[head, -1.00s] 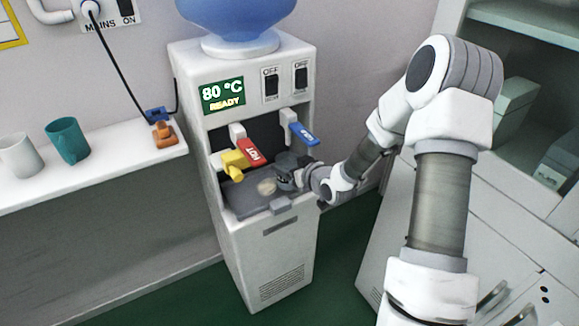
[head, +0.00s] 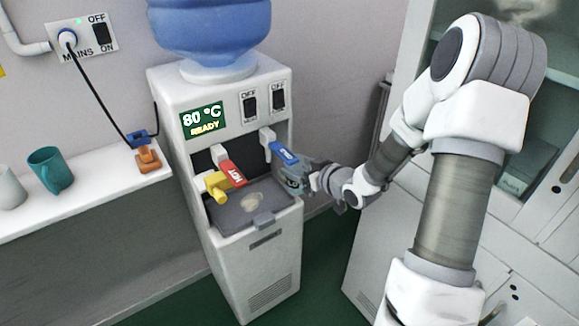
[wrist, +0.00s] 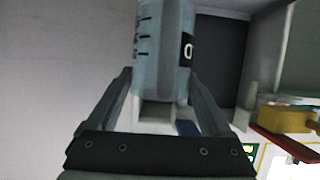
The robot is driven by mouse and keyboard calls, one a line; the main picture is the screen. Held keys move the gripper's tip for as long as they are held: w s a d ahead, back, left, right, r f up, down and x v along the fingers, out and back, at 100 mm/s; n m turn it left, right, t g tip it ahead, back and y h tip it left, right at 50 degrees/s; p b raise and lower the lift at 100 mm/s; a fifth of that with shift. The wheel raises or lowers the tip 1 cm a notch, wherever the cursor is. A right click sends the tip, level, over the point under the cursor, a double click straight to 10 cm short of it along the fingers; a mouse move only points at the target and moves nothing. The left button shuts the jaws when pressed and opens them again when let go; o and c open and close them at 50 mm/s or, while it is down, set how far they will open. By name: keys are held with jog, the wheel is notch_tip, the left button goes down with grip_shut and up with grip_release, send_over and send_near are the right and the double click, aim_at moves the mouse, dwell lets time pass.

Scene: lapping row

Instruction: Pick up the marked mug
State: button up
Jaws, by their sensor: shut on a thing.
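My gripper (head: 312,180) is shut on a grey-blue mug (head: 293,182) at the right front edge of the water dispenser, beside the blue tap. In the wrist view the mug (wrist: 165,45) stands between the two fingers, with dark graduation marks on its side and a black label showing a white "0". The fingers and the taps hide part of the mug in the head view. I cannot tell whether it holds anything.
The dispenser (head: 240,255) shows 80 °C READY. Its red HOT tap (head: 231,172), yellow piece (head: 217,190) and blue tap (head: 284,153) jut out over the drip tray (head: 262,218). A teal mug (head: 50,170) and a white mug (head: 8,188) stand on the left shelf.

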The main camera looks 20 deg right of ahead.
jog(key=shift+s+d+r+p, duration=0.5)
jog(key=shift+s+d+r, duration=0.45)
jog(key=shift+d, duration=0.2)
jog(key=shift+f, duration=0.1)
dwell(1.3)
